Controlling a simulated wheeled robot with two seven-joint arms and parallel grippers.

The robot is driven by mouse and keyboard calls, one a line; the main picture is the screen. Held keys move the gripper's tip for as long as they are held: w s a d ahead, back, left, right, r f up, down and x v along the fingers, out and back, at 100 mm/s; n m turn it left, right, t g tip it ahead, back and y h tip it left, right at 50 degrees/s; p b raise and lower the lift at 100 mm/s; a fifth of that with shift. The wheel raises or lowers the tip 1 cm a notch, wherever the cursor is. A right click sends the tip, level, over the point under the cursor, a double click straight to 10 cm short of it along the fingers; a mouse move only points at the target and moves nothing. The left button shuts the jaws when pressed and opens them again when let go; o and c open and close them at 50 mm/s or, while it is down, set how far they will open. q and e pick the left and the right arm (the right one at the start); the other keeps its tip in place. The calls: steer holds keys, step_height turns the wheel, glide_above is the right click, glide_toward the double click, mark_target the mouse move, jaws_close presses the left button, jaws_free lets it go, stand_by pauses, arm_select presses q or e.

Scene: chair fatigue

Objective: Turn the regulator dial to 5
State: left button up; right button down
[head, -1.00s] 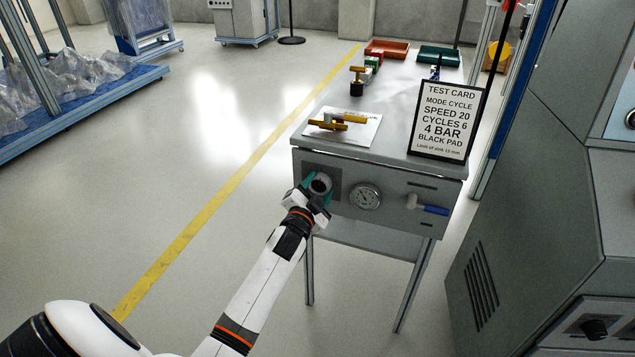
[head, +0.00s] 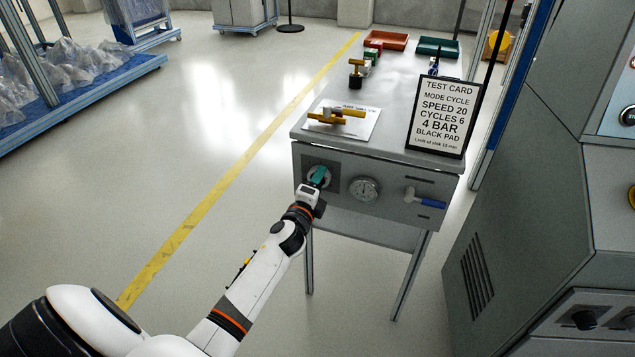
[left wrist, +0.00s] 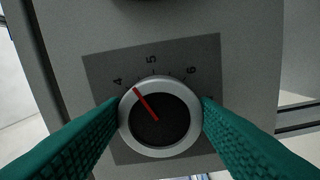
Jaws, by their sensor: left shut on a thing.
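The regulator dial (left wrist: 158,122) is a round knob with a silver rim, a dark face and a red pointer line. In the left wrist view the pointer lies between the 4 and the 5, nearer the 4. The numbers 4, 5 and 6 show on the dark grey plate (left wrist: 100,72) behind it. My left gripper (left wrist: 160,113) is shut on the dial, with one teal finger on each side of its rim. In the head view my left gripper (head: 319,180) is at the left of the cabinet front and hides part of the dial. My right gripper is not in view.
A round gauge (head: 364,189) and a blue-handled valve (head: 426,200) are right of the dial on the cabinet front. A test card (head: 440,117) stands on top, near a brass fitting (head: 336,116) on white paper. A grey machine (head: 530,190) stands at the right.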

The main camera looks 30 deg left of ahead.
arm_select(q)
steer(key=shift+f+m, duration=0.15)
steer(key=shift+m, duration=2.15)
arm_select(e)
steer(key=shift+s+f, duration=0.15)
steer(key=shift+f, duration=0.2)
arm_select(q)
steer(key=o, duration=1)
steer(key=shift+c, duration=0.2)
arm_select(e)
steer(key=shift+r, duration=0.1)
arm_select(q)
steer(key=shift+s, duration=0.1)
